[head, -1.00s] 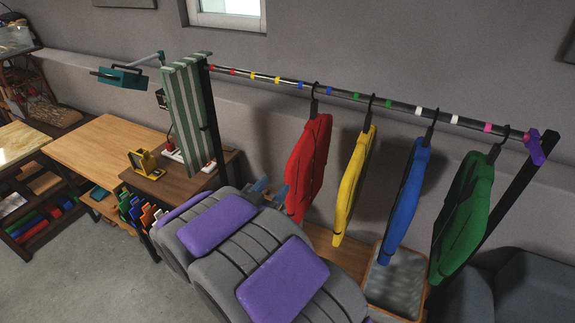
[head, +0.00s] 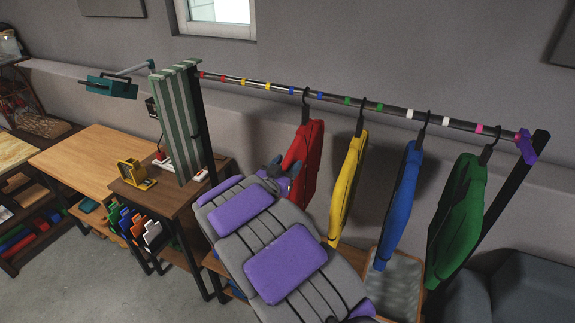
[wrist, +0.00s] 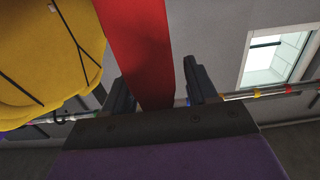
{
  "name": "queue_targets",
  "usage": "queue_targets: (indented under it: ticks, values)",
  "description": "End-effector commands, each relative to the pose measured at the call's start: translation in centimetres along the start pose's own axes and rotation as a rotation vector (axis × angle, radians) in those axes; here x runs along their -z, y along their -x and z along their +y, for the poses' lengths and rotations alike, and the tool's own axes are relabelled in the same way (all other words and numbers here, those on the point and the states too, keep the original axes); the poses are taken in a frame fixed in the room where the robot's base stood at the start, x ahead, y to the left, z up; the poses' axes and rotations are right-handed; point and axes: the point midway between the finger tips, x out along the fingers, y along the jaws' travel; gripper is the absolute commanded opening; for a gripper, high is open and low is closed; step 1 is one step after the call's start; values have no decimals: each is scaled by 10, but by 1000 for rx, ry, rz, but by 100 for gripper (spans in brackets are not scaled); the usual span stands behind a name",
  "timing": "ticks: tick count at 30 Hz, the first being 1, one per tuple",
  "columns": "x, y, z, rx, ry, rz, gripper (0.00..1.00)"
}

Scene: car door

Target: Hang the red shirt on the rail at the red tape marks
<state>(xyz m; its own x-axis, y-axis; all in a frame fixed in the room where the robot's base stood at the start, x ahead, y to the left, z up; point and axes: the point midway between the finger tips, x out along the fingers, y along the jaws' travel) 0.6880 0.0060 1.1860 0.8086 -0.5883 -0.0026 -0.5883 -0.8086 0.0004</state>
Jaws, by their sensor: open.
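The red shirt (head: 304,165) hangs on a hanger from the rail (head: 335,97), its hook between the blue tape marks. The red tape marks (head: 222,78) are near the rail's left end, with no shirt between them. My gripper (head: 280,172) is beside the red shirt's left edge in the head view, partly hidden by my arm. In the wrist view, the two dark fingers (wrist: 158,92) are apart, with the red shirt (wrist: 140,45) edge-on between them. I cannot tell whether either finger touches it.
Yellow (head: 348,190), blue (head: 401,205) and green (head: 457,220) shirts hang further right. The yellow one is close to the red. A striped panel (head: 180,125) stands at the rail's left end. A tray (head: 415,262) and a shelf table (head: 185,185) are below.

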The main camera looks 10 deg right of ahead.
Motion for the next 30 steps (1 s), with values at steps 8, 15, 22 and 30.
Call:
queue_targets:
  ticks: [8,15,22,30]
  values:
    - [1,-8,0,1,-1,2,57]
    - [0,-8,0,1,0,1,49]
    - [0,-8,0,1,0,1,27]
    - [0,-8,0,1,0,1,1]
